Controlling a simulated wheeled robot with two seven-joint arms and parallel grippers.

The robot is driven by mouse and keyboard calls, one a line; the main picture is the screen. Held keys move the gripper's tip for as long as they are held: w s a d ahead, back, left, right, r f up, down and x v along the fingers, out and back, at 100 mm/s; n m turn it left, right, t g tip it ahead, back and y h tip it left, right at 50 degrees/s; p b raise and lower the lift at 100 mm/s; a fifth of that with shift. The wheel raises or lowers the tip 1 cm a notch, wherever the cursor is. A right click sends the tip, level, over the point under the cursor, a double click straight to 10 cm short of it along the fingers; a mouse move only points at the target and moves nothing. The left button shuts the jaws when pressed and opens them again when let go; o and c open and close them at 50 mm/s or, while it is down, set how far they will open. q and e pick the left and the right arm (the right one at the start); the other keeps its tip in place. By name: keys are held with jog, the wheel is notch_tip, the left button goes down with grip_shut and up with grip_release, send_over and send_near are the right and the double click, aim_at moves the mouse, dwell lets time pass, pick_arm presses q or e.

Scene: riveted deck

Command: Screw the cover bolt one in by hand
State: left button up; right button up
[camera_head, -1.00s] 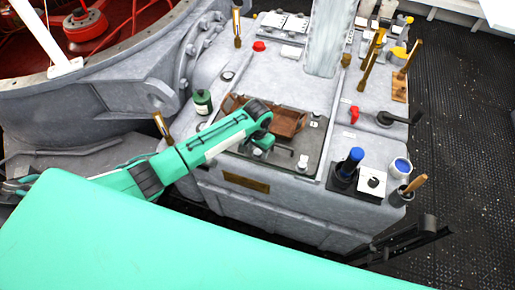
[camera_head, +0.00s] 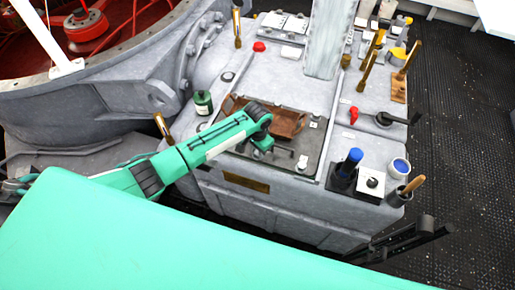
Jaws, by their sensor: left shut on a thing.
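My left gripper (camera_head: 263,146) points down at the front part of a dark cover plate (camera_head: 313,148) on top of the grey metal housing. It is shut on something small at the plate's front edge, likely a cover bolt. The fingers and wrist hide most of it, so I cannot tell how deep it sits. A pale bolt (camera_head: 303,162) stands apart at the plate's front right corner. Another light fitting (camera_head: 315,119) is at its back right. My right gripper is not in view.
A brown tray-like piece (camera_head: 288,124) lies behind the gripper. A green bottle (camera_head: 203,103) stands to the left.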

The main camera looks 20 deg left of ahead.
pick_arm(q)
jog(key=shift+r+m+p, duration=0.25)
jog(key=shift+m+p, duration=0.3)
jog(key=shift+m, duration=0.25)
jog(key=m+p, duration=0.1)
jog(key=m, duration=0.1)
jog(key=shift+f+m, duration=0.1)
jog(key=shift+m, duration=0.2)
jog(key=m+p, duration=0.1)
jog(key=m, duration=0.1)
jog(key=shift+w+m, duration=0.1)
jog(key=shift+m, duration=1.6)
jog(key=o, duration=1)
jog(key=shift+f, duration=0.1)
